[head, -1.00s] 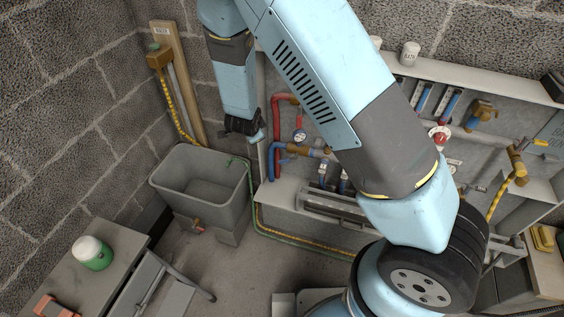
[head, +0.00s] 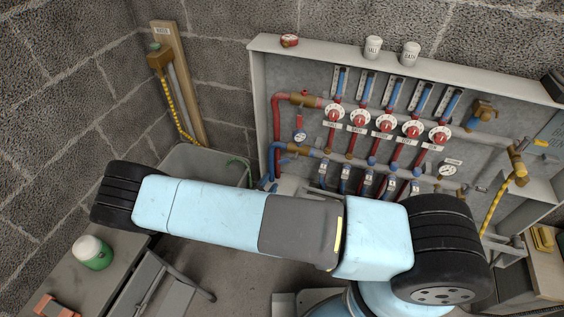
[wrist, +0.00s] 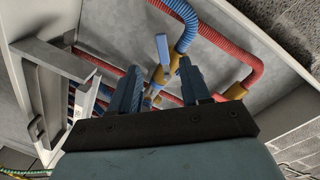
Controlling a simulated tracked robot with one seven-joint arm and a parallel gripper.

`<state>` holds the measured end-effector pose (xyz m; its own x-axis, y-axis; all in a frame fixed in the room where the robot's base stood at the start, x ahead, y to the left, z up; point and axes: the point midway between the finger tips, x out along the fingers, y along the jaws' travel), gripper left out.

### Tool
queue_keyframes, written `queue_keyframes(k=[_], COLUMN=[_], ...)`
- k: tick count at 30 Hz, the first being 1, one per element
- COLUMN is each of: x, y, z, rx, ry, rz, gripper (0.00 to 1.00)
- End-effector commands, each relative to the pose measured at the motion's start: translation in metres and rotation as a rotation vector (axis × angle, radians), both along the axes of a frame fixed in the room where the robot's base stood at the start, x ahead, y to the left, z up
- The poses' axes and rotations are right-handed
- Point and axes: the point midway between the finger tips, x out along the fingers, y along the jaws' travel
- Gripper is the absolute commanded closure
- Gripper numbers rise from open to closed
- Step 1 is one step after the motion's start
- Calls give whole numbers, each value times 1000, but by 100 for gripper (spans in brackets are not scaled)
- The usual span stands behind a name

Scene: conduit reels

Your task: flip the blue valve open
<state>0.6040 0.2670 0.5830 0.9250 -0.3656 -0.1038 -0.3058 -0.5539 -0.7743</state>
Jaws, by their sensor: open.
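The blue valve's flat lever (wrist: 162,50) shows in the wrist view, pointing up the picture from a brass body (wrist: 166,72) on the blue pipe (wrist: 187,22). My gripper (wrist: 160,78) is open, with its two dark blue fingers to the left and right below the lever. The lever appears between the fingers' lines, beyond or near their tips; I see no clear contact. In the head view the brass fitting (head: 290,147) sits on the blue pipe at the board's lower left. My arm crosses in front there and hides my gripper.
A red pipe (head: 277,130) runs just above the blue one, with a gauge (head: 300,136) beside it. Several red-handled valves (head: 386,123) line the board to the right. A grey sink (head: 205,166) stands at left. A grey bracket (wrist: 42,95) is close by at left in the wrist view.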

Motion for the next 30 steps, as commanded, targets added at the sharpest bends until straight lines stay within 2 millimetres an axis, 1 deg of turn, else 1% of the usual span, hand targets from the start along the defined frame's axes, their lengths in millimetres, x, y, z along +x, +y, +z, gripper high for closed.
queue_keyframes(k=[1,6,11,14,24,30], x=[-3,-8,-2,10,66,96], y=[-3,-7,-11,-16,-37,-47], z=[-3,-6,-6,-6,-6,-6], rx=[-13,-25,-27,-29,-28,-29], ry=[-30,-93,-104,-104,-103,-102], rz=[10,26,27,26,25,26], gripper=[53,53,53,53,53,53])
